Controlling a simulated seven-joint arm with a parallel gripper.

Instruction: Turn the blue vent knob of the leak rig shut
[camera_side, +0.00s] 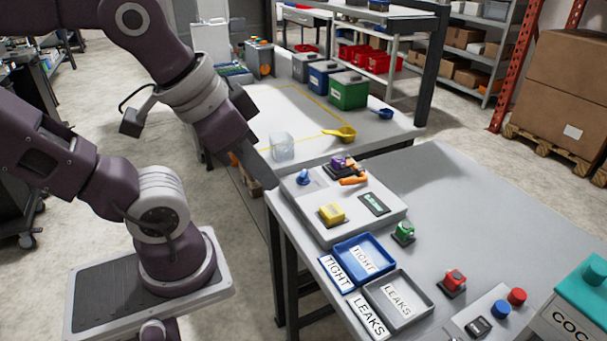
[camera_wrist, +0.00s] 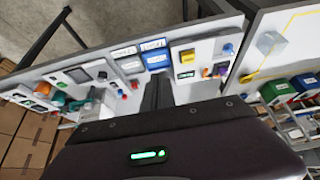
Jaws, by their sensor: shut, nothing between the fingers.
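The leak rig (camera_side: 345,228) is a pale grey box on the grey table. Its blue vent knob (camera_side: 303,177) stands on a small plate at the rig's back left corner. The knob also shows in the wrist view (camera_wrist: 228,48). A yellow block (camera_side: 331,213), a dark display with green text (camera_side: 374,203) and an orange and purple clamp-like part (camera_side: 350,172) share the rig's top. My gripper (camera_side: 270,184) is shut and empty, left of the knob and apart from it. In the wrist view its dark fingers (camera_wrist: 158,92) point toward the table. The knob's exact turn position is too small to tell.
A blue TIGHT tray (camera_side: 387,253) and a grey LEAKS tray (camera_side: 428,300) lie in front of the rig. A second table behind holds a clear container (camera_side: 283,146) and a yellow scoop (camera_side: 341,134). The table's right rear is clear.

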